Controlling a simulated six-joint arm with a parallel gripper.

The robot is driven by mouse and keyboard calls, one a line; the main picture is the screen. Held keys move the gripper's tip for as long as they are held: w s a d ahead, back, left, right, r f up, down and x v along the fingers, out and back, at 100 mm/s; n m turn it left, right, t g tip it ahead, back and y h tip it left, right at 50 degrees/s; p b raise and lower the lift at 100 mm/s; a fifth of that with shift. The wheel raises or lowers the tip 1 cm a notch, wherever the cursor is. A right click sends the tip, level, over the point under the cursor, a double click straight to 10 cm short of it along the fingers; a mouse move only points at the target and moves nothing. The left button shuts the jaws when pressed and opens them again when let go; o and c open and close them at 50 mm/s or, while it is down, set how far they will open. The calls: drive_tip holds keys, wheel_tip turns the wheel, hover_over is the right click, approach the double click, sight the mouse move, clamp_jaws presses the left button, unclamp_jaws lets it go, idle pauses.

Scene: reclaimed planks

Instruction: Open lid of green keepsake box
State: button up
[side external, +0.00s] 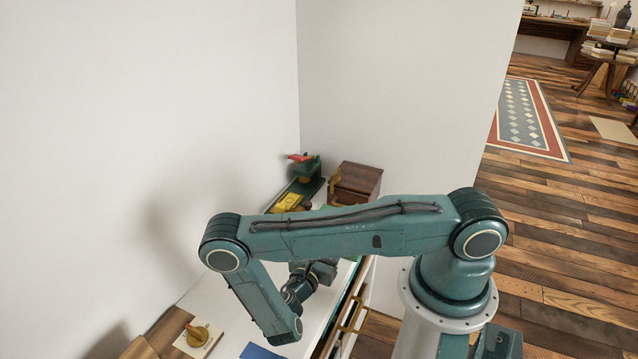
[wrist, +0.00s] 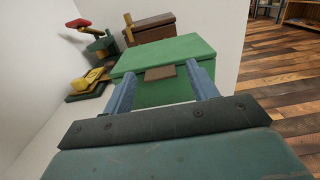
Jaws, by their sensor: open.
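The green keepsake box (wrist: 172,52) stands straight ahead in the wrist view, with its lid shut. A brown tab (wrist: 160,72) sits at the middle of the lid's front edge. My gripper (wrist: 161,70) is open, with one blue-grey finger on each side of the tab in the picture. I cannot tell whether the fingers touch the box. In the side external view my arm hides nearly all of the box and my fingers.
A brown wooden box (side external: 356,181) stands behind the green one. A red and green object (side external: 304,166) and a yellow block (side external: 288,202) lie left of it by the white wall. A plate with a brass knob (side external: 198,334) and a blue sheet (side external: 262,352) lie nearer.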

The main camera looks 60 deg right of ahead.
drive_tip(key=shift+d, duration=0.3)
clamp_jaws()
